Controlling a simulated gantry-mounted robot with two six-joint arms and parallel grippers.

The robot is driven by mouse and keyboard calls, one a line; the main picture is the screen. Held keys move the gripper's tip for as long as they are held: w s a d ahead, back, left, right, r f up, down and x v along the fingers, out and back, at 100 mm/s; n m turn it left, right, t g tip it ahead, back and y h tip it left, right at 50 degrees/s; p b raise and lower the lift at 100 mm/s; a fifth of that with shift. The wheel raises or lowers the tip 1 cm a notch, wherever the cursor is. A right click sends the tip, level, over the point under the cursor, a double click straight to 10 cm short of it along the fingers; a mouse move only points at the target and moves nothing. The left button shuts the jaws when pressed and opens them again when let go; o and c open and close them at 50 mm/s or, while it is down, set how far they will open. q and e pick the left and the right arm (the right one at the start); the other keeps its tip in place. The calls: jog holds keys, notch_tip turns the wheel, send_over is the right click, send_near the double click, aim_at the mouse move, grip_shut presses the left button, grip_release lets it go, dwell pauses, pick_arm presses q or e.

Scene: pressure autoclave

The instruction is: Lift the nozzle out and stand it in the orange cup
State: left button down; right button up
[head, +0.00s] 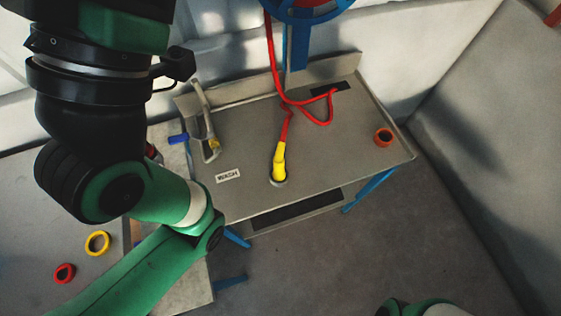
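The yellow nozzle (279,158) stands with its lower end in a round hole or holder in the grey wash table's top (240,200). A red hose (286,122) runs from its upper end, loops on the table and goes up to the top of the view. The orange cup (383,137) stands on the right side of the same table, open side up. Neither gripper shows. My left arm's green links cross the left of the view, and only a bit of my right arm shows at the bottom edge.
A label reading WASH (228,175) lies left of the nozzle. A grey faucet-like pipe (207,120) and a blue item (178,138) are at the table's left. A yellow ring (97,243) and a red ring (64,273) lie on the left table. Space between nozzle and cup is clear.

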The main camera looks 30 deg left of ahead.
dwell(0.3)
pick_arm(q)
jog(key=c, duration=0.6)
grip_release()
